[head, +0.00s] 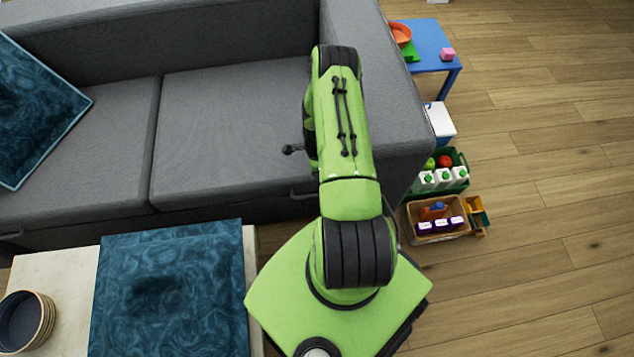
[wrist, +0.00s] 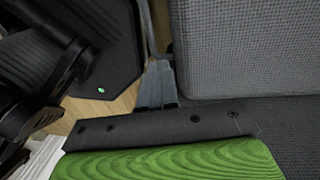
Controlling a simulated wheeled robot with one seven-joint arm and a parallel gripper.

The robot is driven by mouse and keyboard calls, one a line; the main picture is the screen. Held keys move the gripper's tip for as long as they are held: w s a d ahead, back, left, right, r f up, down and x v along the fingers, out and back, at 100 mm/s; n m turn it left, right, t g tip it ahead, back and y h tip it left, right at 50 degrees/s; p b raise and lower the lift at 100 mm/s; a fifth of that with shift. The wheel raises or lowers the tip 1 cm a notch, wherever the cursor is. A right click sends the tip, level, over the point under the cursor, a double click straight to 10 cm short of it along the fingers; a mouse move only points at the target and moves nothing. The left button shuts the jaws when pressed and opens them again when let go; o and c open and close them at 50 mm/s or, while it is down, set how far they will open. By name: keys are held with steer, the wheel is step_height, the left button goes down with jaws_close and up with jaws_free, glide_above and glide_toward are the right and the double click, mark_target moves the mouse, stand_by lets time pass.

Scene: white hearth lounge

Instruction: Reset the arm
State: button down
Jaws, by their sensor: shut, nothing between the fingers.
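My arm (head: 345,130) is green and black and stands folded in the middle of the head view, in front of the grey sofa. My gripper is hidden behind the arm there. In the wrist view my gripper (wrist: 157,84) shows as narrow grey fingers, shut together with nothing between them. They point at a gap beside the grey sofa (wrist: 245,50), over a strip of wooden floor. I cannot tell whether the fingers touch the sofa.
The sofa (head: 225,120) fills the back. A pale table (head: 60,270) at lower left bears a blue cushion (head: 170,290) and a bowl (head: 25,318). At right stand a blue table (head: 428,45), a green crate (head: 455,160) and a tan box (head: 437,240). Floor farther right is clear.

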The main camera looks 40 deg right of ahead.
step_height(320, 180, up, 6)
steer(key=p, duration=0.1)
steer(key=shift+w+d, duration=0.4)
steer(key=shift+w, duration=0.05)
